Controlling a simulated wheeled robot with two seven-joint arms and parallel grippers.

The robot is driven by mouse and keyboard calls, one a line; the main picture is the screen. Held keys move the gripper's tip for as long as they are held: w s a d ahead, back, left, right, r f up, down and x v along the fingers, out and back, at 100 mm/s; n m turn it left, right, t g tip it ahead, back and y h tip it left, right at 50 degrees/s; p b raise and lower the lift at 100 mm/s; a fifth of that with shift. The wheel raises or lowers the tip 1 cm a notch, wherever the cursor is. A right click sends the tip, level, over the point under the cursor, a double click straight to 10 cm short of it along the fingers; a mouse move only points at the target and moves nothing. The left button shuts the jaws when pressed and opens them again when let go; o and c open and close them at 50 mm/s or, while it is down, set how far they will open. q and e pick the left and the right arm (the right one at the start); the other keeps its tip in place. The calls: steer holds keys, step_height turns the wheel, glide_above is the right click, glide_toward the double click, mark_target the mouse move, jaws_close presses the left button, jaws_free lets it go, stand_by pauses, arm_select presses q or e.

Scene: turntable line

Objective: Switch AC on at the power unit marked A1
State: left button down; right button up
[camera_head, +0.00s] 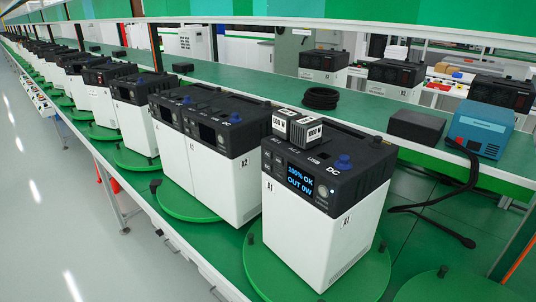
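The power unit marked A1 (310,232) stands upright at the front, a white box with a black top part. Its lit display (300,180) reads "100% OK" and "OUT 0W" in blue. Small dark buttons or sockets sit left of the display, and a small round pale button (322,191) sits right of it. AC, USB and DC lettering shows on the sloped top, with a blue knob (343,162) near DC. A small load block (298,127) with white wattage labels sits at the top rear left. Whether AC is on cannot be told. Neither gripper is in view.
A1 stands on a green turntable (262,272). A black box (417,127), a blue device (480,128) and a loose black cable (440,212) lie to the right. An empty turntable (455,287) is at front right.

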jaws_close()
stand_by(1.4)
